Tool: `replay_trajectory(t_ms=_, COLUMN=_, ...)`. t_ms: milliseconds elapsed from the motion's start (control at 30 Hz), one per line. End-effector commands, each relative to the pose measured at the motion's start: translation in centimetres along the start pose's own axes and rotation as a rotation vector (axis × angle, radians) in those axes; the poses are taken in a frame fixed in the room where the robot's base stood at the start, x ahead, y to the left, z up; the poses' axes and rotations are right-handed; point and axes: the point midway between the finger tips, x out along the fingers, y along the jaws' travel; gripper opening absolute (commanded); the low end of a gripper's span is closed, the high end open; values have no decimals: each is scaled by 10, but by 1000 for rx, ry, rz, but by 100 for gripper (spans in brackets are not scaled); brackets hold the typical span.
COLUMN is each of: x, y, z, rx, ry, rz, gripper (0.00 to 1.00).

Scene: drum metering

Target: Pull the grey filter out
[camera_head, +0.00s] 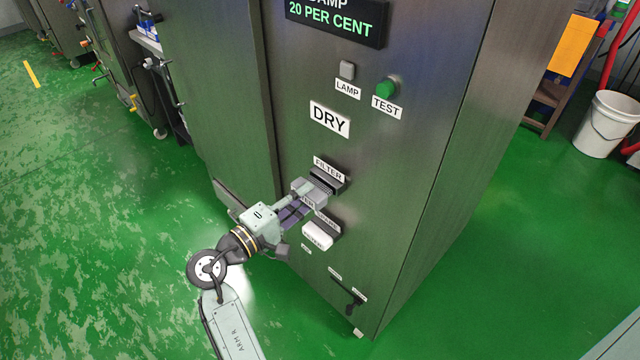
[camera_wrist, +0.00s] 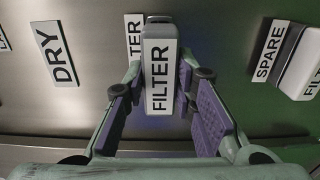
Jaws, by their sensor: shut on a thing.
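The grey filter (camera_wrist: 160,30) is a box with a FILTER label on its end face. It also shows in the head view (camera_head: 316,187), sticking out of the cabinet front just below the panel's FILTER label (camera_head: 329,169). My gripper (camera_wrist: 160,78) is shut on it, one purple-padded finger along each side. In the head view my gripper (camera_head: 303,203) reaches up to the filter from the lower left and partly covers it. A dark slot opening (camera_head: 327,180) shows beside the filter. How far the filter still sits inside is hidden.
A white spare filter (camera_head: 318,236) sits below, close to my fingers, under a SPARE label (camera_wrist: 270,50). A black lever (camera_head: 352,300) is lower on the cabinet. The floor left of the cabinet is clear.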

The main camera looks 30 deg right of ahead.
Motion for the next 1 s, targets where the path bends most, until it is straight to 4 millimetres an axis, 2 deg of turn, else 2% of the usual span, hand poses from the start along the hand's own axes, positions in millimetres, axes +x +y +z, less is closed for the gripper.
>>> replay_trajectory(t_ms=533, x=-17, y=1, z=0, rx=0, ry=1, rz=1, gripper=0)
replay_trajectory(t_ms=1000, x=-20, y=1, z=0, rx=0, ry=0, rz=1, gripper=0)
